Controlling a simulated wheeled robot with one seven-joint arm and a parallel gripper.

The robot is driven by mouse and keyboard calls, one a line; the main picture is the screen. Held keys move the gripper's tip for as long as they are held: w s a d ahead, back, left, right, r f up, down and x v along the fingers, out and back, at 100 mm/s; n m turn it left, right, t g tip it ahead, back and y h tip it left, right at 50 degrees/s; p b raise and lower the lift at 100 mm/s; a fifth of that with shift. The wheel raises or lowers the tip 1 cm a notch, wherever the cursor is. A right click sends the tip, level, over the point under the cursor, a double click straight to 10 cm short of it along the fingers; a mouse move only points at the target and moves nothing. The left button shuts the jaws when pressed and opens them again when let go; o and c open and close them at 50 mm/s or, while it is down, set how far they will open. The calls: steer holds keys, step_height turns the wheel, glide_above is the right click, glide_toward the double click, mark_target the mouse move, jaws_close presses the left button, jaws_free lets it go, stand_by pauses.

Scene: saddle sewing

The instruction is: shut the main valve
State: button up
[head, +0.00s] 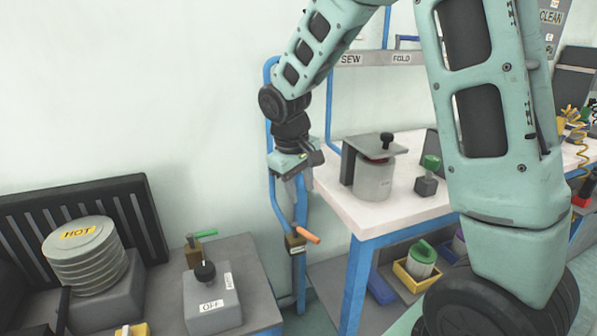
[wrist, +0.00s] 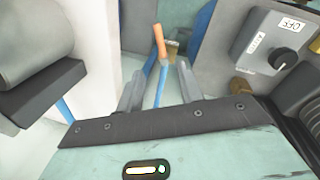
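A valve with an orange lever handle (head: 307,235) and a brass-coloured body (head: 295,244) sits on the upright blue pipe (head: 273,205) against the wall. In the wrist view the orange handle (wrist: 159,38) shows beyond the fingertips, with the brass body (wrist: 172,48) behind it. My gripper (head: 299,186) is above the valve, pointing down, apart from the handle. In the wrist view my gripper (wrist: 161,72) has its two fingers spread with nothing held; the blue pipe shows in the gap. No label on this valve is readable.
A white-topped table (head: 385,210) with blue legs stands right of the pipe. A grey switch box (head: 212,303) with a black knob and OFF label is at lower left. A HOT-labelled ringed cylinder (head: 86,255) is further left.

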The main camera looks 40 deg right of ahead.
mark_target(307, 236)
steer(key=shift+a+r, duration=0.15)
steer(key=shift+r, duration=0.65)
steer(key=shift+a+r, duration=0.15)
steer(key=shift+r, duration=0.65)
steer(key=shift+c, duration=0.4)
